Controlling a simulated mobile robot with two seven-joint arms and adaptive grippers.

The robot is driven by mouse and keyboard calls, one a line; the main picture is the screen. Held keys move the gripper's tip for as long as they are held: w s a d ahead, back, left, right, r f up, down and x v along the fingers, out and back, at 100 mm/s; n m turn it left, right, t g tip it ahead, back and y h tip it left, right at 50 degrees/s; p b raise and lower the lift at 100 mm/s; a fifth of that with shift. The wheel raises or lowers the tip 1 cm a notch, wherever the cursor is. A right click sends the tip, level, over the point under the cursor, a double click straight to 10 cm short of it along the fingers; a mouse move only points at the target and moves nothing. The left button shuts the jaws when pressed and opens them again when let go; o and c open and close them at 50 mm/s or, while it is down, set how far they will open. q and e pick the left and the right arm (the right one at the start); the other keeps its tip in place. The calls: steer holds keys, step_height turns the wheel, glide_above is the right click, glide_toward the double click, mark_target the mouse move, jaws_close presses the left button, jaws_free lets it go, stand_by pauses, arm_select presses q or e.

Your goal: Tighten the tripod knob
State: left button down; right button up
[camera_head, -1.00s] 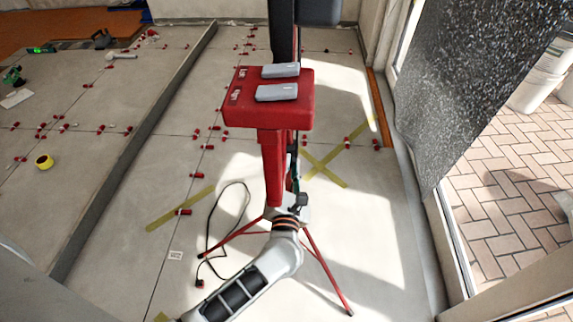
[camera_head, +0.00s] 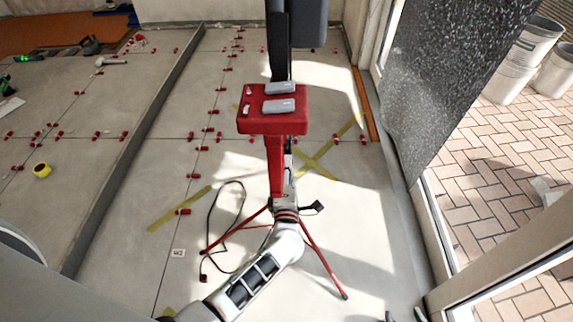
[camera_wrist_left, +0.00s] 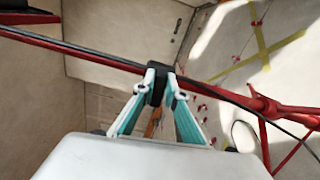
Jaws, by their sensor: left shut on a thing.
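The red tripod (camera_head: 274,165) stands upright on the tiled floor, its thin legs spread. My left arm comes in from the bottom of the head view and its wrist is at the tripod's column. In the left wrist view, my left gripper (camera_wrist_left: 159,82) is shut on the black tripod knob (camera_wrist_left: 157,94), on the red pole (camera_wrist_left: 85,51). In the head view the fingertips and knob are hidden. Small dark parts at the bottom right edge of the head view may belong to my right gripper (camera_head: 402,315); its jaws cannot be made out.
A red platform (camera_head: 262,126) with two grey blocks sits above the column. A black cable (camera_head: 212,225) loops on the floor left of the tripod. Red levelling pieces and yellow tape lie on the tiles. A speckled slab (camera_head: 455,80) stands at right. The floor right of the tripod is mostly clear.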

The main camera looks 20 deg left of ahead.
arm_select(q)
steer(key=shift+f+m, duration=0.15)
steer(key=shift+m, duration=0.55)
arm_select(e)
steer(key=shift+s+f, duration=0.25)
steer(key=shift+s, duration=0.2)
steer(key=shift+d, duration=0.1)
steer(key=shift+w, duration=0.1)
arm_select(q)
steer(key=c, duration=2)
jaws_free()
steer(key=shift+c, duration=0.2)
arm_select(e)
steer(key=shift+w+r, duration=0.2)
steer(key=shift+r, duration=0.1)
arm_select(q)
steer(key=shift+s, duration=0.15)
steer(key=v, duration=1.2)
arm_select(e)
steer(key=shift+s+f, duration=0.1)
steer(key=shift+f, duration=0.05)
